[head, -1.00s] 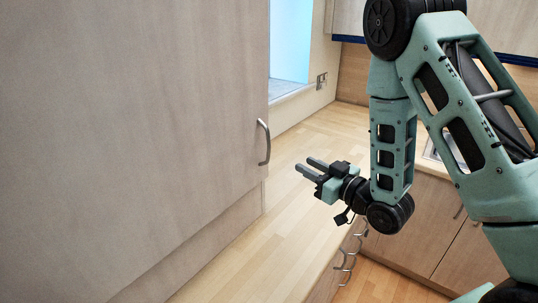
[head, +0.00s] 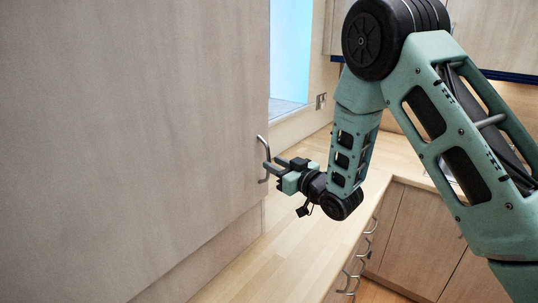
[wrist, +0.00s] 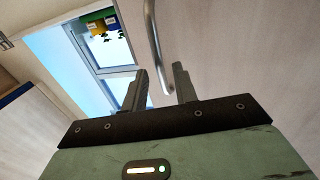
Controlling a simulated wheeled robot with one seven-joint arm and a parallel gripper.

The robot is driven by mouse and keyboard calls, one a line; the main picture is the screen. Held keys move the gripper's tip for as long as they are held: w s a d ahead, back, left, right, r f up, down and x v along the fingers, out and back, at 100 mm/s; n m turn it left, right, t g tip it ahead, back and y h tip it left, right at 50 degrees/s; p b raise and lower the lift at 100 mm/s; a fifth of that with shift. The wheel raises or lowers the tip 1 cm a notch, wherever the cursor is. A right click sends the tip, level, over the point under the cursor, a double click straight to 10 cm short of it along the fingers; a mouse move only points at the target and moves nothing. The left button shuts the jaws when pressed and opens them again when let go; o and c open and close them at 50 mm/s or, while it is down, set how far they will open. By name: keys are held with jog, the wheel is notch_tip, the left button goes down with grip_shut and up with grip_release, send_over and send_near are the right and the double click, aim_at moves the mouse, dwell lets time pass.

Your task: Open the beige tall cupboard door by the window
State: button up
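The beige tall cupboard door (head: 130,140) fills the left of the head view and looks closed. Its curved metal handle (head: 263,158) is on the door's right edge, beside the window (head: 290,50). My gripper (head: 272,165) is at the handle with its fingers pointing left toward the door. In the wrist view the two fingers (wrist: 160,88) are apart, and the handle (wrist: 156,45) runs down toward the gap between them. The handle's lower end shows near the fingertips. I cannot tell whether either finger touches it.
A wooden worktop (head: 250,255) runs below and right of the cupboard. Base cabinets with curved handles (head: 362,255) stand at the lower right. A wall socket (head: 321,101) is beside the window. In the wrist view, coloured items (wrist: 100,22) show at the window.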

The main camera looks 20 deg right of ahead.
aim_at(270, 161)
jog(key=shift+p+x, duration=0.55)
jog(key=shift+x, duration=1.1)
grip_shut()
jog(key=shift+s+f, duration=0.1)
